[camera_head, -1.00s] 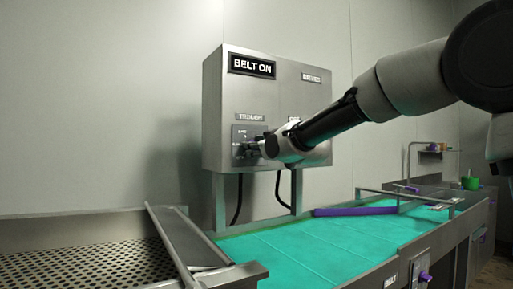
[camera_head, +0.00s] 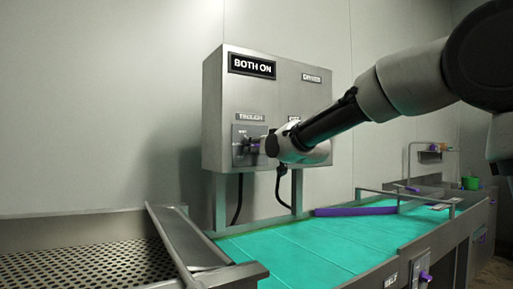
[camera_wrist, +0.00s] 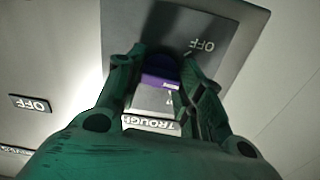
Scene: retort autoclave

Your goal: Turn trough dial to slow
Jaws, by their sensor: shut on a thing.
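The trough dial (camera_wrist: 158,80) is purple and sits on a grey plate (camera_head: 240,132) at the lower left of the steel control box, under a TROUGH label (camera_head: 251,116). My gripper (camera_head: 256,147) reaches it from the right and is shut on it. In the wrist view, the green fingers stand on both sides of the dial, with the TROUGH label (camera_wrist: 151,124) below and an OFF mark (camera_wrist: 202,46) on the plate. The fingers hide most of the dial, and I cannot read its exact setting. The display (camera_head: 252,66) reads BOTH ON.
The steel control box (camera_head: 285,95) also bears a DRIVES label (camera_head: 312,78). Below runs a teal belt (camera_head: 330,245) with a purple bar (camera_head: 355,211) across it. A perforated tray (camera_head: 70,265) lies at lower left. A green cup (camera_head: 470,183) stands far right.

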